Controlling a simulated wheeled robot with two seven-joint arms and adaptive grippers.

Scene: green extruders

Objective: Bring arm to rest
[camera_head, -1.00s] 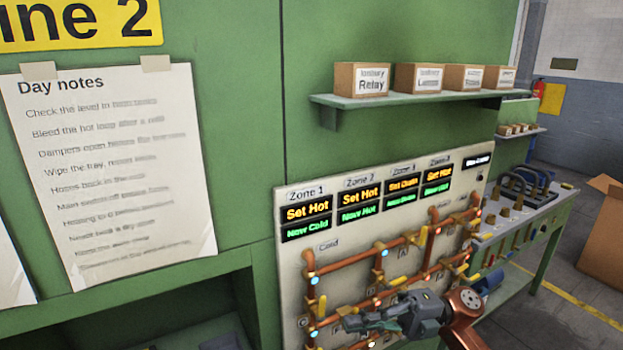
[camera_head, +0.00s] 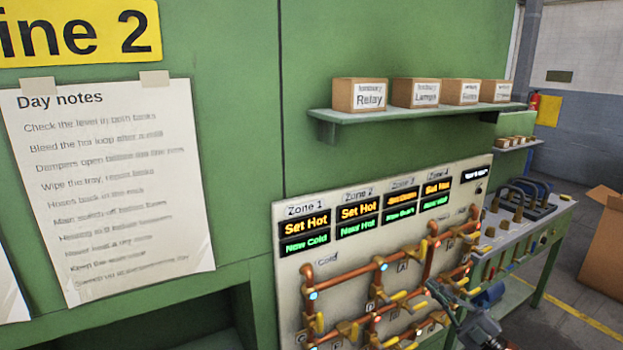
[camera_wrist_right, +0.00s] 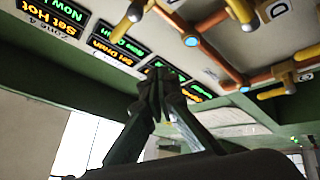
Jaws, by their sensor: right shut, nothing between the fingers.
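My right gripper (camera_head: 442,294) is in front of the lower right of the valve panel, shut and empty. In the right wrist view its dark fingers (camera_wrist_right: 158,88) meet at the tips with nothing between them. The cream panel (camera_head: 290,275) carries copper pipes (camera_head: 345,278) with yellow valve handles. Zone 1 reads Set Hot (camera_head: 305,226) and Now Cold (camera_head: 305,244). Zone 2 reads Set Hot and Now Hot. The other displays are hard to read. The lower pipes are cut off by the frame and partly hidden by my arm. My left gripper is out of view.
A green shelf (camera_head: 425,114) with several labelled boxes (camera_head: 360,95) juts out above the panel. A side bench (camera_head: 530,228) stands to the right, close to my right arm. A cardboard box (camera_head: 605,245) is on the floor beyond. Day notes (camera_head: 110,190) hang at left.

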